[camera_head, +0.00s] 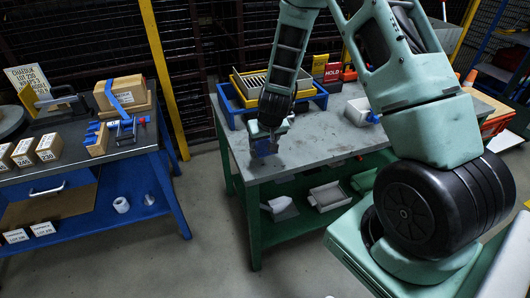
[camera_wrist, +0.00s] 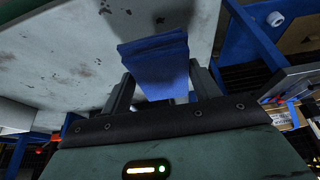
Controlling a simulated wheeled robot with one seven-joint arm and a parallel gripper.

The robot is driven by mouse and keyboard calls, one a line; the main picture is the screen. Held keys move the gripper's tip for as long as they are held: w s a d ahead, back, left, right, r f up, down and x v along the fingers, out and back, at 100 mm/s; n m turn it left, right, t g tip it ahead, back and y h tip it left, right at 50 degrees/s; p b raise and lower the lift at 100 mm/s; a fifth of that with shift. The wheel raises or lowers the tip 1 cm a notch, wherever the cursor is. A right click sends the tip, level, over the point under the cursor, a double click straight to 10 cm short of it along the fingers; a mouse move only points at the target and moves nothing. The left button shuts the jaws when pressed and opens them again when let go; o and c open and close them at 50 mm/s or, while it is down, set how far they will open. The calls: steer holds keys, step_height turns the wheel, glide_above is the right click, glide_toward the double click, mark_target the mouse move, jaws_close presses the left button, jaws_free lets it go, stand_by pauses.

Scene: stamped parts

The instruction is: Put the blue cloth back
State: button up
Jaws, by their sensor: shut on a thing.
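My gripper (camera_wrist: 157,92) is shut on the blue cloth (camera_wrist: 157,60), a folded blue block held between the two fingers in the wrist view. In the head view the cloth (camera_head: 264,147) hangs under my gripper (camera_head: 266,138), over the front left part of the grey worktable (camera_head: 330,135). I cannot tell whether the cloth touches the tabletop.
A blue tray (camera_head: 232,113) with a yellow tray and grey parts stands at the table's back left. A white bin (camera_head: 357,111) stands to the right. A blue bench (camera_head: 170,170) with boxes is at left, across a floor gap. The tabletop's front middle is clear.

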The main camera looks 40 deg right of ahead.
mark_target(264, 160)
steer(key=shift+f, duration=2.35)
steer(key=shift+f, duration=0.15)
steer(key=o, duration=0.9)
